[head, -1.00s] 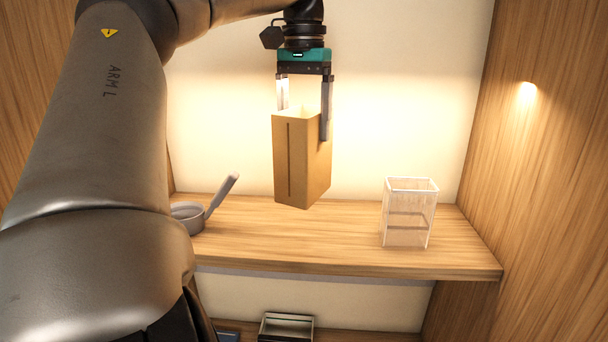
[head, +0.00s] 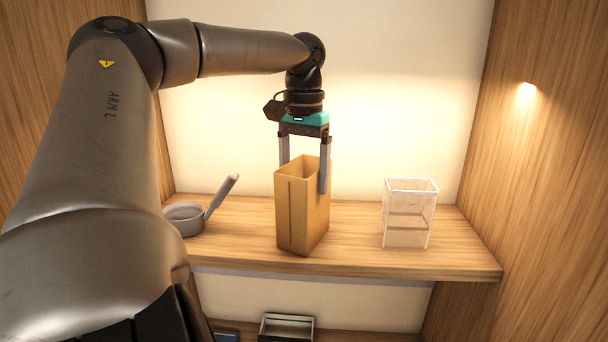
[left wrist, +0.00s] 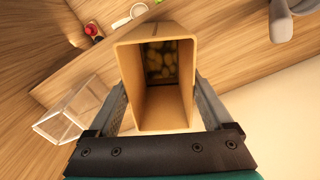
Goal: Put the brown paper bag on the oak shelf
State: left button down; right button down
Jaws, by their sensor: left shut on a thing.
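The brown paper bag (head: 300,215) is upright and open at the top. My left gripper (head: 305,178) is shut on its upper walls, one finger on each side. The bag is over the middle of the oak shelf (head: 370,258), with its bottom near the board's surface; I cannot tell whether it touches. In the left wrist view the bag (left wrist: 157,90) sits between the two fingers (left wrist: 158,100), and several small pale round things lie at its bottom. My right gripper is in neither view.
A grey pan (head: 184,219) with a raised handle stands on the shelf to the left of the bag. A clear open box (head: 409,214) stands to its right, with free board between. A wooden side wall (head: 545,150) closes the right side. A dark-framed box (head: 286,328) is on a lower level.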

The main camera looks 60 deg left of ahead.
pick_arm(q)
grip_release()
jog(key=shift+f, duration=0.1)
notch_tip(320, 180, up, 12)
dwell(0.5)
